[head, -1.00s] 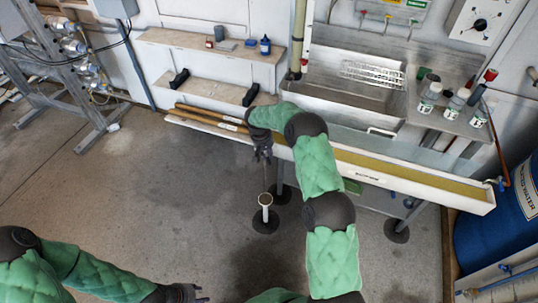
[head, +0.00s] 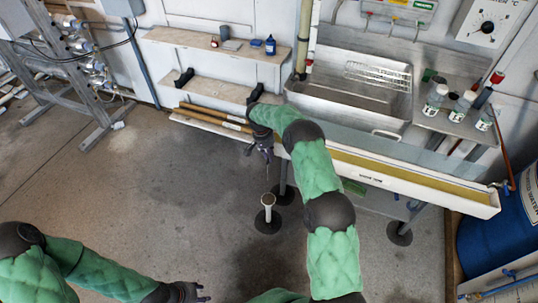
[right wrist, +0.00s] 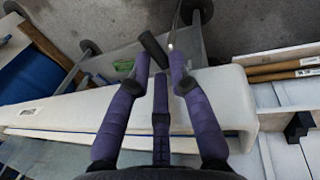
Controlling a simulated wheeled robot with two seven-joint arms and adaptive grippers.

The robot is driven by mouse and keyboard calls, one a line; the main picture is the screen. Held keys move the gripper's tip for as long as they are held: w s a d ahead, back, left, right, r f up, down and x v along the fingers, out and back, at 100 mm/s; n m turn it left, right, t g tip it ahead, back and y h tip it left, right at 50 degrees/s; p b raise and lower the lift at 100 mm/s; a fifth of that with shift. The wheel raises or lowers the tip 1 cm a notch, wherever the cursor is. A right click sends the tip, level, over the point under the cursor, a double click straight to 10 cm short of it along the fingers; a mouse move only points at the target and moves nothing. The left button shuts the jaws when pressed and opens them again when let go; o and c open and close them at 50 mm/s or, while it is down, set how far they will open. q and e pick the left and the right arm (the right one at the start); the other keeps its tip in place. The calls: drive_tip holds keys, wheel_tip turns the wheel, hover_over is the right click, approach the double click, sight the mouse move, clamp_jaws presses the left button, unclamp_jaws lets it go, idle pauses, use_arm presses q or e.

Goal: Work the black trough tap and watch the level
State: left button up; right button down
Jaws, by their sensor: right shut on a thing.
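The long white trough (head: 400,180) runs slantwise below the sink, with a yellow-olive strip along its inside. Its near end fills the middle of the right wrist view (right wrist: 90,108). My right gripper (head: 263,147) is at the trough's left end. In the right wrist view its purple fingers (right wrist: 159,64) are shut on the black tap (right wrist: 153,48), whose dark handle sticks out between the fingertips. A thin line runs down from there towards a white standpipe (head: 267,200); I cannot tell whether it is liquid. My left gripper (head: 188,292) is empty at the bottom edge, fingers spread.
A steel sink (head: 350,105) and bottles (head: 461,105) stand behind the trough. A blue drum (head: 495,230) stands at the right. The floor left of the standpipe is clear.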

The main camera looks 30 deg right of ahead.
drive_tip(key=c, duration=1.4)
unclamp_jaws()
wheel_tip(320, 180, up, 12)
drive_tip(key=w+a, duration=0.1)
drive_tip(key=shift+w+a, duration=0.3)
drive_tip(key=shift+a, duration=0.1)
drive_tip(key=shift+f, duration=0.2)
